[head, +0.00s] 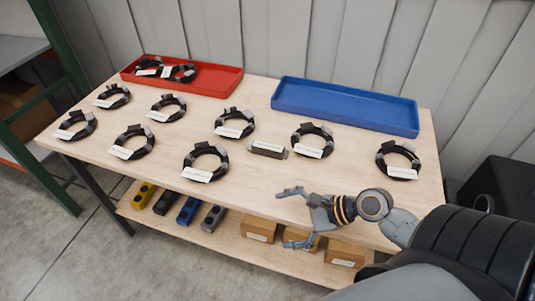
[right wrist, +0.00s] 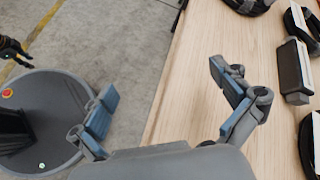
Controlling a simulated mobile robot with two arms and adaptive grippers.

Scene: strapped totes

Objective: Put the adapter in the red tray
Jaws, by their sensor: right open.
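The adapter (head: 268,149) is a small dark brown box with a pale label, lying on the wooden table among coiled cables. In the right wrist view a dark box that looks like the adapter (right wrist: 294,68) lies at the right, beyond the fingers. The red tray (head: 216,83) stands at the back left of the table and holds dark cable coils with white tags. My right gripper (head: 284,218) is open and empty by the table's front edge, apart from the adapter; its spread fingers show in the right wrist view (right wrist: 163,85).
Several tagged black cable coils (head: 205,148) lie around the adapter. A blue tray (head: 345,108), seemingly empty, stands at the back right. Coloured blocks (head: 188,210) and cardboard boxes (head: 259,227) sit on the lower shelf. The front right tabletop is bare.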

